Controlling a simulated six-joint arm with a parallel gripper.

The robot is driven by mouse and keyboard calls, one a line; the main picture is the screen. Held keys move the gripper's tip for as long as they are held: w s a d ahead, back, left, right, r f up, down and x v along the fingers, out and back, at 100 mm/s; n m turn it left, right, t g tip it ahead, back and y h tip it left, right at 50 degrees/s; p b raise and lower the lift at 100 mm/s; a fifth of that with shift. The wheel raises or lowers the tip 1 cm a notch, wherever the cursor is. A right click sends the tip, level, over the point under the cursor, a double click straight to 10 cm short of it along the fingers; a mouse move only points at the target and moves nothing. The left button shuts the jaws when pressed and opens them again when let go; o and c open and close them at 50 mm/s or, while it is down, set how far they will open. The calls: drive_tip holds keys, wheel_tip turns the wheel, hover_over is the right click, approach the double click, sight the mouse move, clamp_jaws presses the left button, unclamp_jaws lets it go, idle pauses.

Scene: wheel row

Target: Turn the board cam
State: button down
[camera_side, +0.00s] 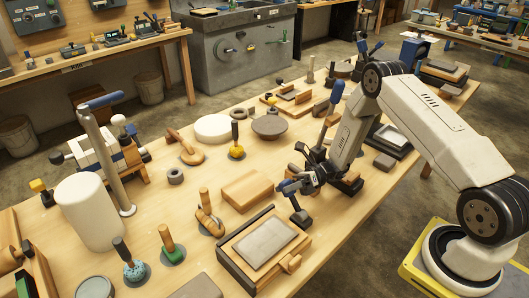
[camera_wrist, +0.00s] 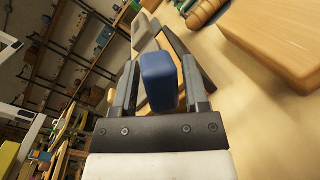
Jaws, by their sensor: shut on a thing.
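In the side view a blue handle (camera_side: 289,186) sits on a dark stem and foot (camera_side: 301,216), by the upper right corner of a dark-framed board (camera_side: 263,243). I take this to be the board cam. My gripper (camera_side: 305,180) reaches down from the right and meets the handle. In the wrist view the blue handle (camera_wrist: 158,82) stands between the two dark fingers of my gripper (camera_wrist: 157,72), which is shut on it. The fingers hide part of the lever, so I cannot tell its exact turn angle.
A wooden block (camera_side: 248,189) lies left of my gripper. A wooden piece (camera_side: 291,264) sits at the board's right edge. Several knobs and levers stand around, including a yellow-based one (camera_side: 236,151). A white cylinder (camera_side: 90,212) stands at the left.

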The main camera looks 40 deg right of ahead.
sight(294, 196)
drive_tip(key=shift+s, duration=0.1)
idle(0.3)
drive_tip(key=shift+s+r+n+y, duration=0.2)
drive_tip(key=shift+s+r+n, duration=0.3)
drive_tip(key=shift+n, duration=0.4)
drive_tip(key=shift+s+r+n+y, duration=0.25)
drive_tip(key=shift+s+n, duration=0.45)
drive_tip(key=shift+n, duration=0.2)
drive_tip(key=s+n, duration=0.1)
drive_tip(key=n, duration=0.1)
drive_tip(key=s+n+y, duration=0.1)
drive_tip(key=shift+s+r+n, duration=0.35)
drive_tip(key=shift+s+n, duration=0.05)
drive_tip(key=s+n, duration=0.1)
drive_tip(key=n, duration=0.1)
drive_tip(key=s+n+g+y, duration=0.1)
drive_tip(key=s+n, duration=0.1)
drive_tip(key=n, duration=0.1)
drive_tip(key=shift+s+f+g, duration=0.2)
drive_tip(key=shift+g, duration=0.1)
drive_tip(key=shift+s+f+n+g+y, duration=0.15)
drive_tip(key=shift+s+f+n+g, duration=0.2)
drive_tip(key=shift+s+n, duration=0.55)
drive_tip(key=shift+s+f+n+g+y, duration=0.1)
drive_tip(key=shift+s+f+n+g, duration=0.2)
drive_tip(key=shift+n, duration=1)
drive_tip(key=shift+c, duration=0.5)
unclamp_jaws()
